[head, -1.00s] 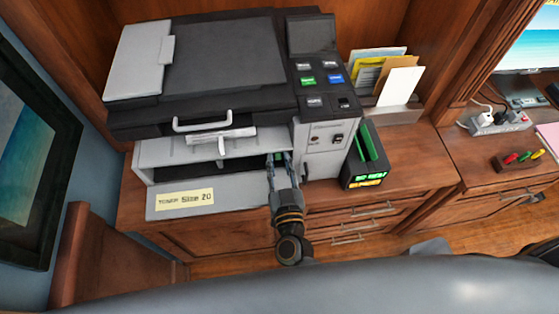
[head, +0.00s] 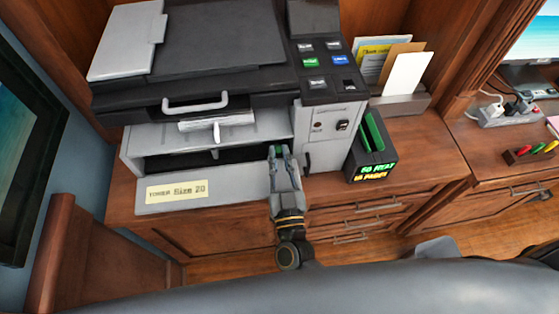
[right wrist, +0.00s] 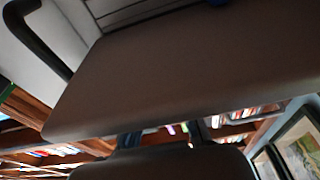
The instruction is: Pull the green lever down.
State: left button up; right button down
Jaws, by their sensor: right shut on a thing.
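My right gripper (head: 278,152) is at the right end of the dark opening in the printer's (head: 215,95) front, beside its right-hand column. It is shut on a small green part, the green lever (head: 279,149), which shows between the fingertips. Most of the lever is hidden by the fingers, so its angle cannot be told. The right wrist view shows a large brown-grey panel (right wrist: 190,70) close up; neither the lever nor the fingertips can be made out there. My left gripper is not in view.
A lower flap (head: 235,184) with a "TONER Size 20" label lies below the opening. A white handle (head: 195,105) sits above it. A black box with green cartridges (head: 372,135) stands right of the printer, with a letter holder (head: 400,103) behind.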

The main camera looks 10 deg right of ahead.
jog(key=shift+f, duration=0.2)
jog(key=shift+s, duration=0.1)
jog(key=c, duration=1.6)
grip_release()
jog(key=shift+o, duration=0.2)
jog(key=v, duration=1.2)
jog(key=shift+f, duration=0.15)
